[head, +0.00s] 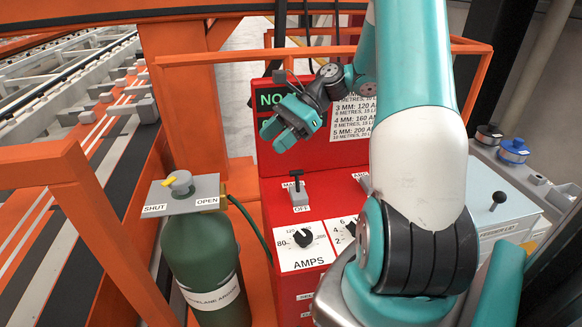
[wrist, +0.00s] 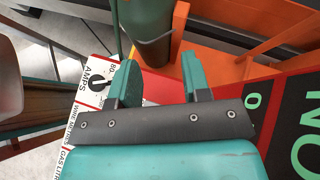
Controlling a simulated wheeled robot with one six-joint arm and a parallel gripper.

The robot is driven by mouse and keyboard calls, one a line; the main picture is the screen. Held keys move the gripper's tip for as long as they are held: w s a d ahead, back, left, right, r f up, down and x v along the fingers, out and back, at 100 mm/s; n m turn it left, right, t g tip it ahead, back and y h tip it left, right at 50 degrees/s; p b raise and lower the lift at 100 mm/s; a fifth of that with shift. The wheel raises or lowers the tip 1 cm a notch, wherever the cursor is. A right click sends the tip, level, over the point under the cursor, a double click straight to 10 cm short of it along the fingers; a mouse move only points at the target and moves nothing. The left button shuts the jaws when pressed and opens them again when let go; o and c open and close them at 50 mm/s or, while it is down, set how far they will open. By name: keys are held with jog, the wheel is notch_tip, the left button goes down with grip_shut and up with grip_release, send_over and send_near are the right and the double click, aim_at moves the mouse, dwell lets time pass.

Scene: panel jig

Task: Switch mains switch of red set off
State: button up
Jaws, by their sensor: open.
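The red set (head: 334,185) is a red welding cabinet in the middle of the head view. Its mains switch (head: 299,195) is a black-tipped lever on a grey block on the top face. The lever stands up toward the partly covered upper label, with an OFF label below it. My gripper (head: 277,134) is open and empty, above and behind the switch, apart from it. In the wrist view my gripper (wrist: 160,62) shows two teal fingers spread apart with nothing between them. I cannot make out the switch in the wrist view.
Left of the set stands a green gas cylinder (head: 205,260) with a yellow-handled valve (head: 179,183). AMPS dials (head: 303,237) sit in front of the switch. A grey unit with a black-knobbed lever (head: 499,198) is at right. Orange rails (head: 75,165) flank the left.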

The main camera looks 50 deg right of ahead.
jog(key=s+d+f+m+t+y, duration=0.1)
jog(key=s+d+f+m+t, duration=0.2)
jog(key=d+m, duration=0.55)
jog(key=n+p, duration=0.1)
jog(key=p, duration=0.1)
send_near(297, 173)
jog(key=x, duration=0.4)
jog(key=shift+w+d+f, duration=0.1)
jog(key=shift+f, duration=0.2)
jog(key=p+x, duration=0.1)
jog(key=x, duration=0.6)
jog(key=shift+w+f+p, duration=0.1)
jog(key=shift+w+p, duration=0.15)
jog(key=shift+p, duration=0.05)
